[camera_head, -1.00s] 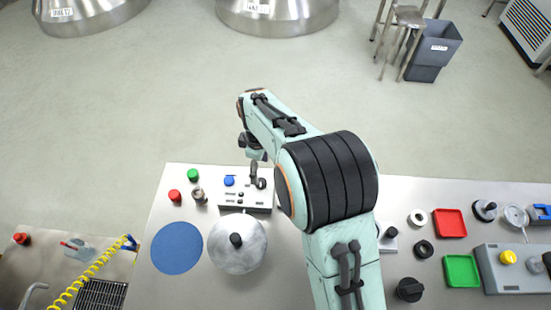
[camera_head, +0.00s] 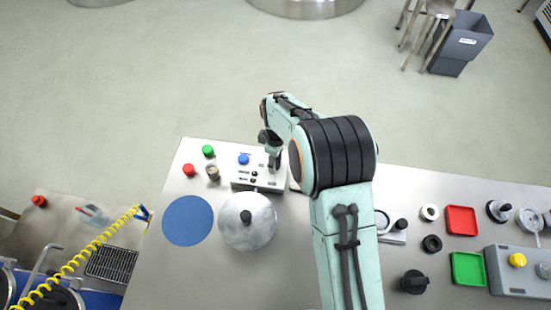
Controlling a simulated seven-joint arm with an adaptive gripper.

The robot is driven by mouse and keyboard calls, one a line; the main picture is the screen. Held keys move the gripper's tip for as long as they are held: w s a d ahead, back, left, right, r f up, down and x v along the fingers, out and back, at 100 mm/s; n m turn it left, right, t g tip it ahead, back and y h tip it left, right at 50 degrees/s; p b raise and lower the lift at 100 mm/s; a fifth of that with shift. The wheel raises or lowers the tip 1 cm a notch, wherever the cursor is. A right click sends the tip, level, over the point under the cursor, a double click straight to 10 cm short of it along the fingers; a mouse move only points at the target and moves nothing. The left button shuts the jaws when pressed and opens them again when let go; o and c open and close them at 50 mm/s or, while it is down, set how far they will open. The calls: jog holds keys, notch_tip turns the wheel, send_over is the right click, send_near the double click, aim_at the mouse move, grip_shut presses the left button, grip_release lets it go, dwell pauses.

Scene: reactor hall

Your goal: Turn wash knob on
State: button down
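A white control box (camera_head: 240,182) stands at the back of the steel table, left of my arm. It has a blue knob or button (camera_head: 244,159) at its upper left and several small black controls (camera_head: 254,176) along its front. The labels are too small to read, so I cannot tell which control is the wash knob. My gripper (camera_head: 274,165) points down at the right part of this box, right of the blue one. It hides what lies under it. I cannot tell whether it touches the box or whether its fingers are open or shut.
A green button (camera_head: 208,151), a red button (camera_head: 188,170) and a small metal piece (camera_head: 212,173) stand left of the box. A domed metal lid (camera_head: 250,230) and a blue disc (camera_head: 188,220) lie in front. Red (camera_head: 461,220) and green (camera_head: 467,268) trays are at right.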

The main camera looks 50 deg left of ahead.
jog(key=shift+m, duration=0.3)
jog(key=m, duration=1.2)
jog(key=shift+s, duration=0.1)
jog(key=shift+f+m, duration=0.1)
jog(key=shift+m, duration=1.8)
jog(key=c, duration=0.8)
grip_release()
